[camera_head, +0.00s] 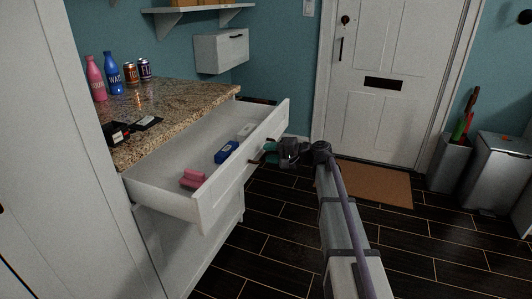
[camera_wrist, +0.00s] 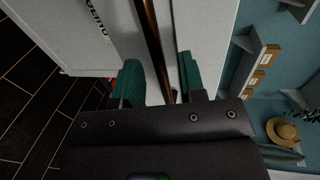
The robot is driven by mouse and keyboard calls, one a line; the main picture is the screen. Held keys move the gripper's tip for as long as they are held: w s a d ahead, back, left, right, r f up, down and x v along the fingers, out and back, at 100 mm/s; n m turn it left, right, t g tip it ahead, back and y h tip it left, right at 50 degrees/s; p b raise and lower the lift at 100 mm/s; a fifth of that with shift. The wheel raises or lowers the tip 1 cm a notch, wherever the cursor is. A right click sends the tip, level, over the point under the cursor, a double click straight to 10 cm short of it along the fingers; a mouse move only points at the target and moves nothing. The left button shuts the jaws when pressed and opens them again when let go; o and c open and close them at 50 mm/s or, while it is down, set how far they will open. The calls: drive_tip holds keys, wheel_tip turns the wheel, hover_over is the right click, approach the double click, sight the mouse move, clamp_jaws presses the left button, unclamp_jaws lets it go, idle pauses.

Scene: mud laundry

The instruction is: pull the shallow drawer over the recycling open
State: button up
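The white shallow drawer (camera_head: 215,189) under the granite counter is pulled far out, with its inside showing. Its front also fills the middle of the wrist view (camera_wrist: 213,25). A copper-coloured bar handle (camera_wrist: 150,35) runs along that front. My gripper (camera_head: 265,152) is at the outer face of the drawer front. In the wrist view, its green-padded fingers (camera_wrist: 160,75) are on either side of the handle, with a gap visible on both sides. Contact with the handle is not clear. The white cabinet front (camera_head: 190,245) below the drawer is partly hidden by it.
The drawer holds a pink item (camera_head: 193,179), a blue box (camera_head: 227,152) and a pale item (camera_head: 246,130). Bottles and cans stand on the counter (camera_head: 185,97). A doormat (camera_head: 375,185) lies by the door. Dark floor (camera_head: 275,235) is clear in front of the drawer. Bins stand far right.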

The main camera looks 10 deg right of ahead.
drive_tip(key=p+v, duration=0.1)
drive_tip(key=v, duration=0.7)
drive_tip(key=shift+s+d+r, duration=0.15)
drive_tip(key=shift+s+d, duration=0.1)
drive_tip(key=shift+d, duration=0.05)
drive_tip(key=s+a+f+n+g+h, duration=0.25)
drive_tip(key=s+f+h, duration=0.2)
drive_tip(key=s, duration=0.45)
drive_tip(key=s+a+f+n+g+h, duration=0.25)
drive_tip(key=s+a+f+h, duration=0.2)
drive_tip(key=s, duration=0.55)
drive_tip(key=s+a+f+n+g+h, duration=0.2)
drive_tip(key=s+f+g+h, duration=0.25)
drive_tip(key=s, duration=0.45)
wheel_tip(320, 180, up, 23)
drive_tip(key=a+p, duration=0.1)
drive_tip(key=p, duration=2.2)
drive_tip(key=shift+w+t+p, duration=0.3)
drive_tip(key=shift+t+p, duration=0.05)
drive_tip(key=shift+p, duration=0.05)
